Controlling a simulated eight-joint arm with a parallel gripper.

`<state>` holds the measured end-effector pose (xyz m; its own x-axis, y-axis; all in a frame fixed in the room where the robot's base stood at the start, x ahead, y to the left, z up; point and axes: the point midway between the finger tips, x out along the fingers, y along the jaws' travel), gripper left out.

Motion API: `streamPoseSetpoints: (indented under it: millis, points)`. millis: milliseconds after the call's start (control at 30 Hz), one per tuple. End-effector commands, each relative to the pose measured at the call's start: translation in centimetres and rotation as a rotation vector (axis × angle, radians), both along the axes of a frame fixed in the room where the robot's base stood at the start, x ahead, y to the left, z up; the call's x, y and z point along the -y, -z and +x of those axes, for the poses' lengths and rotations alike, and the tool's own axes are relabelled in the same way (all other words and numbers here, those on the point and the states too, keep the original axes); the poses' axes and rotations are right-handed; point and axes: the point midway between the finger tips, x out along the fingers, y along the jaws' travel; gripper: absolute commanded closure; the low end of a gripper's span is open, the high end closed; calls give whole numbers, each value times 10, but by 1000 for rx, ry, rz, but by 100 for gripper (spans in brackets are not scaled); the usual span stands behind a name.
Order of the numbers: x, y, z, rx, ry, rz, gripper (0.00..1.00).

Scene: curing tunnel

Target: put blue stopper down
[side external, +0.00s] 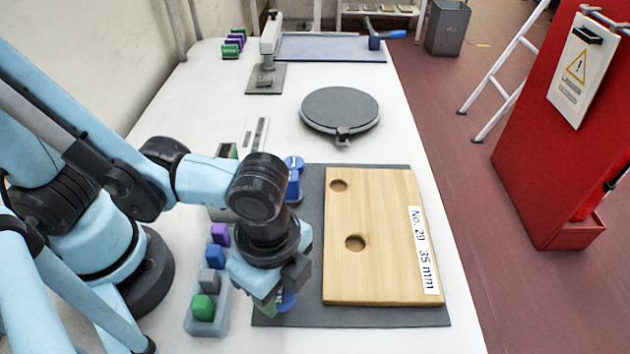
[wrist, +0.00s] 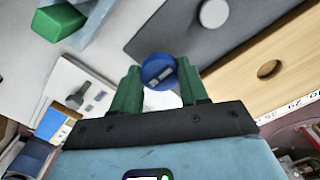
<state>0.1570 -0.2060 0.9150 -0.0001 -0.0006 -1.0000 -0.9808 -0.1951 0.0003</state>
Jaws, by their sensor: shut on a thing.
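My gripper (side external: 274,300) is shut on the blue stopper (side external: 287,300), over the left front part of the dark grey mat (side external: 385,317). In the wrist view, the round blue stopper (wrist: 158,70) sits between the green fingers of my gripper (wrist: 158,84). I cannot tell whether the stopper touches the mat. The wooden board (side external: 388,280) lies on the mat to the right, with two round holes; one hole also shows in the wrist view (wrist: 270,68). A pale grey disc (wrist: 214,12) is on the mat in the wrist view.
A tray (side external: 190,324) of purple, blue, grey and green blocks stands left of my gripper. A blue object (side external: 294,180) is behind my wrist, partly hidden. Farther back are a round grey turntable (side external: 340,106) and a stand (side external: 266,76). A mat strip in front of the board is bare.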

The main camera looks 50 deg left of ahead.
Motion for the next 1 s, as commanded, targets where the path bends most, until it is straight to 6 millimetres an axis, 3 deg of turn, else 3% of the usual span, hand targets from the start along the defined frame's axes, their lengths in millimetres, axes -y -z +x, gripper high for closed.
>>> streamPoseSetpoints:
  millis: [200, 667, 700, 833, 1000]
  points:
    - [0, 16, 0, 0, 0, 0, 85]
    - [0, 21, 0, 0, 0, 0, 85]
    - [0, 21, 0, 0, 0, 0, 50]
    - [0, 20, 0, 0, 0, 0, 31]
    - [0, 20, 0, 0, 0, 0, 31]
